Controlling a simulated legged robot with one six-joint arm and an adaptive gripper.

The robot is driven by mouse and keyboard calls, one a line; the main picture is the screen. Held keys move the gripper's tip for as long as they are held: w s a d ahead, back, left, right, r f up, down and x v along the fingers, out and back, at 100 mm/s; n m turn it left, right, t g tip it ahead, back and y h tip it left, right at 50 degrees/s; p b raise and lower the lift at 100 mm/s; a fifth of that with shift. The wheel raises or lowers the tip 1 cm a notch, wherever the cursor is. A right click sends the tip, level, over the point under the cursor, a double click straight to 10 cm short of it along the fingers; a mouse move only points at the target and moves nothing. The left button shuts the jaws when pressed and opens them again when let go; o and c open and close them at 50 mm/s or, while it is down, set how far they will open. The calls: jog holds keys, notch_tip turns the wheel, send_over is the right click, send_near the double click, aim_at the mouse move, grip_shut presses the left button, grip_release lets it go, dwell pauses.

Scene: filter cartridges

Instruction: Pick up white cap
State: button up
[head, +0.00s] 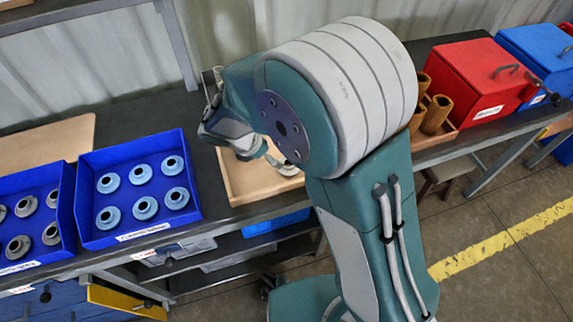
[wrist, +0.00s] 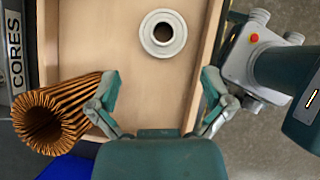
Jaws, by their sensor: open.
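The white cap (wrist: 163,34) is a round ring-like piece with a dark central hole. It lies in the shallow wooden tray (wrist: 195,95), seen in the wrist view at top centre. In the head view the cap (head: 289,169) shows partly, beside my arm, in the tray (head: 240,196). My gripper (wrist: 161,88) is open and empty in the wrist view, its fingers spread wide, with the cap ahead between their lines. In the head view my gripper (head: 262,150) is over the tray, partly hidden by my arm.
A blue bin (head: 140,190) with blue caps stands left of the tray. Brown cores (head: 436,114), a red box (head: 480,85) and a blue box (head: 535,60) stand to the right.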

aim_at(282, 169)
jog(key=x, duration=0.4)
jog(key=shift+d+r, duration=0.25)
jog(key=shift+d, duration=0.1)
jog(key=f, duration=0.2)
jog(key=d+f, duration=0.1)
jog(key=f, duration=0.1)
jog(key=shift+w, duration=0.35)
jog(key=shift+w+d+f, duration=0.1)
jog(key=shift+d+f, duration=0.1)
jog(key=shift+f, duration=0.05)
jog(key=shift+d+f, duration=0.1)
jog(key=shift+d, duration=0.2)
jog(key=c, duration=0.4)
jog(key=shift+a, duration=0.1)
jog(key=shift+c, duration=0.6)
